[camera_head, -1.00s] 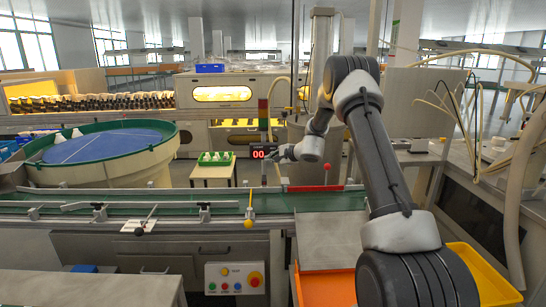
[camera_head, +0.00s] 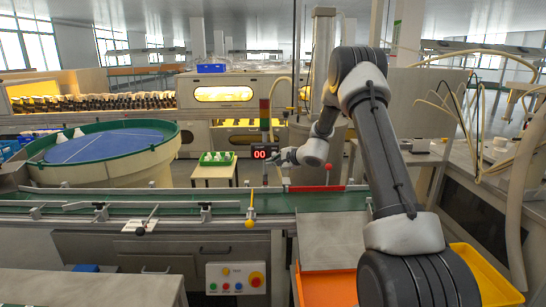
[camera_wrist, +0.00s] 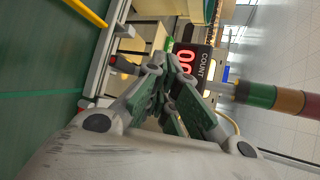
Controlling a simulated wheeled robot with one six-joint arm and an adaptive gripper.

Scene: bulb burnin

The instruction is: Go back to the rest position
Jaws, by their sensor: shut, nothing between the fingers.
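My gripper (camera_head: 271,159) is small in the head view, held above the green conveyor, in front of the count display (camera_head: 259,152). In the wrist view my gripper (camera_wrist: 178,68) has its fingertips together, with nothing seen between them. The display also shows in the wrist view (camera_wrist: 190,63), turned sideways just past the fingertips. My arm is raised and bent at the elbow, on the right of the head view.
The green conveyor (camera_head: 165,198) runs across below my gripper. A red-knobbed lever (camera_head: 328,168) and a signal tower (camera_head: 264,112) stand close by. A round feeder bowl (camera_head: 110,150) is at left. Orange (camera_head: 330,288) and yellow (camera_head: 490,277) trays lie at lower right.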

